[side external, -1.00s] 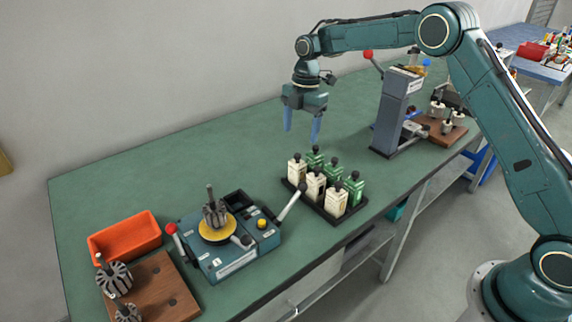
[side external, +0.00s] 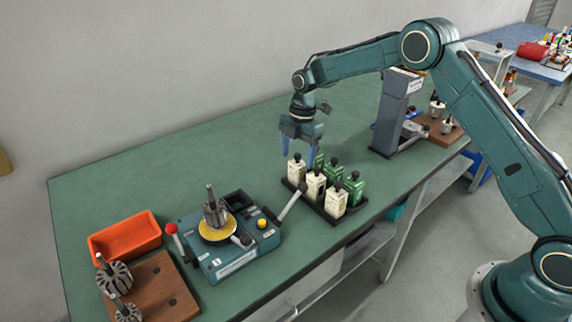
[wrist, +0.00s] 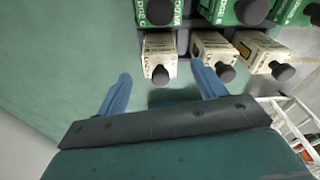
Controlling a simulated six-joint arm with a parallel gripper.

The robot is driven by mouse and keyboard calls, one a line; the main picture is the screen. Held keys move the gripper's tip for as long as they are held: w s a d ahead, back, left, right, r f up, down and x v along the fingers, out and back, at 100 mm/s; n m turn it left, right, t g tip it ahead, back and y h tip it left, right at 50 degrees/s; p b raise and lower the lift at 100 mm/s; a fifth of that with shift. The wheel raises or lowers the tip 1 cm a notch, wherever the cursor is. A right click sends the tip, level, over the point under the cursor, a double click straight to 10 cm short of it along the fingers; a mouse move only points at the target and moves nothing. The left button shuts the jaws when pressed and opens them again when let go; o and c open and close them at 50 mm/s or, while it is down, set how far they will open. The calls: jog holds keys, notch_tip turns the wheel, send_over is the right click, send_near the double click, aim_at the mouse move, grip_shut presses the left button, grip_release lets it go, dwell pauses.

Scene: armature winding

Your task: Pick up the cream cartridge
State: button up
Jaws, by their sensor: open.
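Several cream cartridges with black knobs stand in a row along the near side of a black tray (side external: 352,213). The farthest-left cream cartridge (side external: 296,172) is closest to my gripper (side external: 299,160). In the wrist view this cream cartridge (wrist: 159,57) lies ahead of and between the two blue fingers of my gripper (wrist: 163,85), which are apart and empty. A middle cream cartridge (side external: 314,184) and a right-hand one (side external: 336,202) stand beside it. Green cartridges (side external: 355,189) fill the other row, one partly hidden behind my gripper.
A blue winding fixture (side external: 225,262) with a lever stands left of the tray. An orange bin (side external: 124,238) and a wooden board (side external: 165,285) are farther left. A grey press (side external: 392,112) stands to the right. The green table (side external: 180,170) behind is clear.

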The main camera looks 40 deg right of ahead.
jog(key=shift+a+f, duration=0.2)
jog(key=shift+f, duration=1.25)
jog(key=c, duration=1.3)
jog(key=shift+r, duration=0.1)
jog(key=shift+r, duration=5)
